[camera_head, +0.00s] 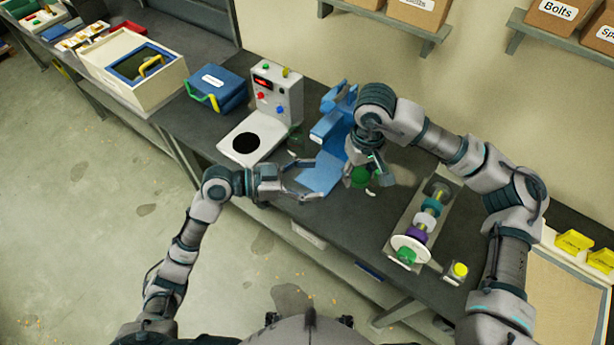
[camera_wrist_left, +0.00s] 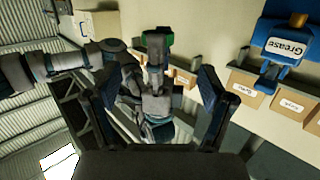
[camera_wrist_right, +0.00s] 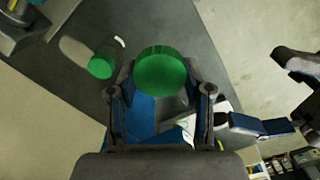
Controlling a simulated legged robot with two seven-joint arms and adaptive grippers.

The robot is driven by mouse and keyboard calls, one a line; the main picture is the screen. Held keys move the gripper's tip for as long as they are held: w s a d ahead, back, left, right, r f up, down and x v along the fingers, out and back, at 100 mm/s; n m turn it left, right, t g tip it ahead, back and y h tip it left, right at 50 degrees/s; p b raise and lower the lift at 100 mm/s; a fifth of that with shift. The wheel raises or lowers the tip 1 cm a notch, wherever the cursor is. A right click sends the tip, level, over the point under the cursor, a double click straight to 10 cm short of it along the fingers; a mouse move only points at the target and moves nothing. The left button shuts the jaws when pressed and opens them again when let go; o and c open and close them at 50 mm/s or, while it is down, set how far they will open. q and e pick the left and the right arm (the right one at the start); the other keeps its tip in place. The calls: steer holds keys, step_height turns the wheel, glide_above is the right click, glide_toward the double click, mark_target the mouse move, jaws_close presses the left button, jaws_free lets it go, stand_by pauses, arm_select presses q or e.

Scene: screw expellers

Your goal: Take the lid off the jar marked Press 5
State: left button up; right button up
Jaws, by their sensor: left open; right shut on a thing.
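My right gripper (camera_head: 362,178) is shut on a round, green, lid-like piece (camera_wrist_right: 160,72), held above the bench. The piece also shows in the left wrist view (camera_wrist_left: 157,42). A green cylinder with a small white patch (camera_wrist_right: 104,60), looking like a jar, is on the bench apart from the held piece in the right wrist view. I cannot read any Press 5 marking. My left gripper (camera_head: 316,182) is open and empty, to the left of the right gripper, in front of the blue stand. Its spread fingers show at the right edge of the right wrist view (camera_wrist_right: 282,92).
A blue Grease stand (camera_head: 335,125) is behind the grippers. A white machine (camera_head: 276,95) with a dark round plate is to its left, beside a blue box (camera_head: 217,88). A shaft assembly with coloured rings (camera_head: 408,250) lies to the right. Shelves of boxes hang above.

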mark_target(357, 175)
arm_select(q)
steer(key=x, duration=1.1)
steer(key=shift+w+d+f, duration=0.1)
steer(key=shift+w+d, duration=0.05)
arm_select(e)
steer(key=shift+d, duration=0.15)
steer(key=shift+a, duration=0.2)
arm_select(q)
steer(key=shift+a, duration=0.25)
steer(key=c, duration=1.2)
steer(key=shift+d, duration=0.1)
steer(key=shift+c, duration=0.2)
arm_select(e)
steer(key=o, duration=1.4)
steer(key=shift+c, duration=0.2)
steer(key=shift+d, duration=0.1)
